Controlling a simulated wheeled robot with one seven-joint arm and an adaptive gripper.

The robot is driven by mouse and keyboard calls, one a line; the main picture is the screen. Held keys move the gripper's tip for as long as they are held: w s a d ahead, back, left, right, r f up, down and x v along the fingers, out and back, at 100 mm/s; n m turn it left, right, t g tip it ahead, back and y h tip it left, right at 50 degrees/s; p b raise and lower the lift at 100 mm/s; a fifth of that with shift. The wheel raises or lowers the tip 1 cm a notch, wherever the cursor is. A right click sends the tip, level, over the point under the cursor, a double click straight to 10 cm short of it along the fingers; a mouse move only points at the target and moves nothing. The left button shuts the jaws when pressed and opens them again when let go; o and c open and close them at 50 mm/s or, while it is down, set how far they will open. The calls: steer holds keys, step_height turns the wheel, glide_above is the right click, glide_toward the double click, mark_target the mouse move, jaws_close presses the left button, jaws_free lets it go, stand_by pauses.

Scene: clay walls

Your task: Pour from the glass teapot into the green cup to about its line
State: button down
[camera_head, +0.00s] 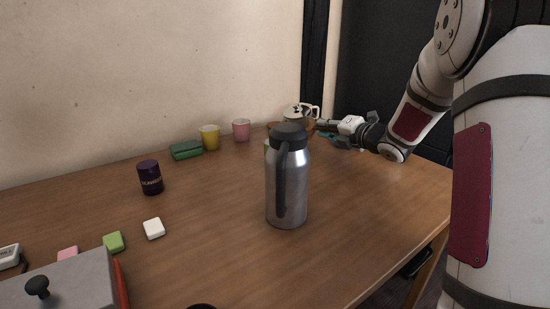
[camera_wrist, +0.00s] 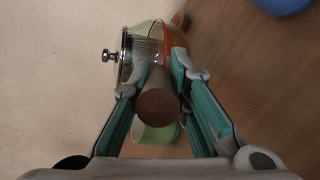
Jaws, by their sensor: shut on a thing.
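The glass teapot (camera_wrist: 145,42) has a metal lid with a knob and holds amber liquid. In the head view the teapot (camera_head: 297,118) is at the back of the table, partly behind the steel jug. My gripper (camera_head: 326,127) reaches it from the right. In the wrist view my gripper's teal pads (camera_wrist: 160,95) are shut on the teapot's brown handle (camera_wrist: 158,104), whose round end faces the camera. The pale green cup (camera_wrist: 155,134) shows just past the handle, partly hidden by it. In the head view only a sliver of the cup (camera_head: 266,146) shows behind the jug.
A tall steel jug (camera_head: 287,190) stands mid-table. A yellow cup (camera_head: 209,138), pink cup (camera_head: 241,130), green box (camera_head: 186,150) and dark purple canister (camera_head: 150,178) stand left. A grey lidded box (camera_head: 75,285) is front left. A blue object (camera_wrist: 283,4) shows in the wrist view.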

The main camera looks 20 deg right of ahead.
steer(key=shift+a+r+n+t+b, duration=0.1)
steer(key=shift+r+n+t+b, duration=0.4)
steer(key=shift+b, duration=2.5)
steer(key=shift+s+a+r+n+b, duration=0.1)
steer(key=shift+r+n+b, duration=0.3)
steer(key=shift+n+b, duration=0.2)
stand_by(1.9)
steer(key=shift+p, duration=0.3)
